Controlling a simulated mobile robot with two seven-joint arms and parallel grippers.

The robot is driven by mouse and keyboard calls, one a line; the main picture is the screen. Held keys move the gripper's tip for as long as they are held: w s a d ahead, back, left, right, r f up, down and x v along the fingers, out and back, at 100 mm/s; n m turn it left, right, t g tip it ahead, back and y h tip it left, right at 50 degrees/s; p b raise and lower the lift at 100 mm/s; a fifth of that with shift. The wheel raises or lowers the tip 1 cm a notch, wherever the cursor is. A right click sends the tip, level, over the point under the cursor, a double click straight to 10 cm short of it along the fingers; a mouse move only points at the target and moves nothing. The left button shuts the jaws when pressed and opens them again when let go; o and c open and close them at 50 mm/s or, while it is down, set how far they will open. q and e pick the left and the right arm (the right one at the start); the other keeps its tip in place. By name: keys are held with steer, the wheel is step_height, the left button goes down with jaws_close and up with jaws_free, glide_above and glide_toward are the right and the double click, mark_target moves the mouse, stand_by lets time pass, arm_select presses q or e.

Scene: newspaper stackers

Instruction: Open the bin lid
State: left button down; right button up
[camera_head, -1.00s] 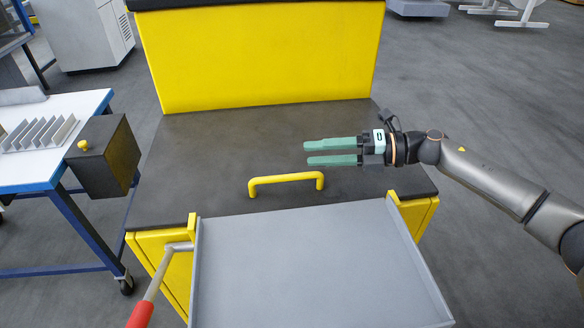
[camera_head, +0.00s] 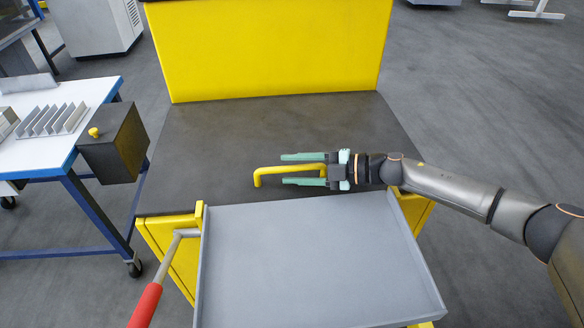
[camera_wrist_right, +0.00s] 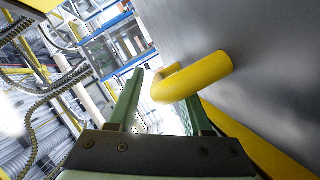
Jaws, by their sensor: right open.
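The bin lid (camera_head: 230,130) is a dark flat panel, lying closed, with a yellow bar handle (camera_head: 266,171) near its front edge. My right gripper (camera_head: 283,169) comes in from the right with its green fingers open, one on each side of the handle's bar in the head view. In the right wrist view, the handle (camera_wrist_right: 190,78) shows between and in front of the open fingers (camera_wrist_right: 164,85). I cannot tell whether either finger touches it. The handle's right end is partly hidden by the gripper. My left gripper is not in view.
A grey tray (camera_head: 310,260) stands in front of the lid, with a red-gripped lever (camera_head: 146,303) at its left. A yellow upright panel (camera_head: 270,50) rises behind. A white-topped table (camera_head: 60,135) and a dark box with a yellow knob (camera_head: 118,145) are left.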

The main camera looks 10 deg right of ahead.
steer(key=shift+w+a, duration=0.1)
steer(key=shift+a, duration=0.2)
jaws_close()
stand_by(1.3)
